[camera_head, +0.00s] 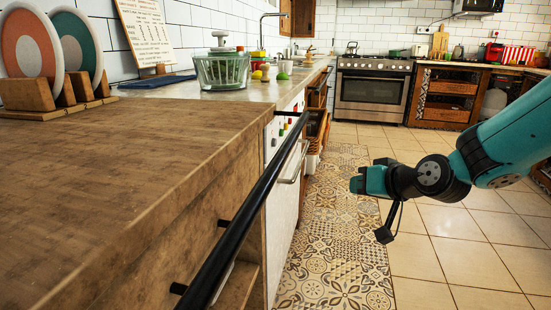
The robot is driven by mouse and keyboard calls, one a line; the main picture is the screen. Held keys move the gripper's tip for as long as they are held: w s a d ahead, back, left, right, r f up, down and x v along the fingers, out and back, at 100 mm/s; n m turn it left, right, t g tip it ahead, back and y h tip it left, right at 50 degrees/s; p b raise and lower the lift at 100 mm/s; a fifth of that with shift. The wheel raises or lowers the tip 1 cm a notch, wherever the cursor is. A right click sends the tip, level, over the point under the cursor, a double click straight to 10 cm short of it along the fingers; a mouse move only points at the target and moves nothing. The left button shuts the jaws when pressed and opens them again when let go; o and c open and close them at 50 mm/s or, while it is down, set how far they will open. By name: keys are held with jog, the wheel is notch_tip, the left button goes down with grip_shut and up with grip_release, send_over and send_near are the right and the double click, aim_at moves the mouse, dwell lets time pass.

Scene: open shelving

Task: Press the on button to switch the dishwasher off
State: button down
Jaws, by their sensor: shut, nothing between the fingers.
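The dishwasher (284,215) is the white front under the counter, seen at a steep angle just past the wooden cabinet. Its control panel near the top has small red and green buttons (283,131); they are too small to tell which is the on button or whether it is lit. A bar handle (293,168) sits below the panel. My gripper (354,184) is at the end of my teal arm, pointing left, shut and empty. In the picture it is right of the dishwasher front and lower than the buttons, apart from the panel over the patterned floor.
A wooden cabinet with a black rail (240,220) fills the near left and stands close beside the dishwasher. A salad spinner (221,70) and plates in a rack (30,45) stand on top. The tiled floor (420,240) is clear toward the oven (372,90).

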aim_at(274, 143)
jog(key=w+a+r+m+t+y, duration=0.2)
jog(key=w+a+r+t+y, duration=0.2)
jog(key=w, duration=0.5)
jog(key=shift+a+r+m+t, duration=0.4)
jog(key=shift+a+r+t, duration=0.25)
jog(key=shift+a+t, duration=0.45)
jog(key=w+a+p, duration=0.1)
jog(key=a+p, duration=0.7)
jog(key=p, duration=0.2)
jog(key=shift+w+a, duration=0.2)
jog(key=shift+w, duration=0.1)
jog(key=shift+a+p, duration=0.15)
jog(key=shift+p, duration=0.15)
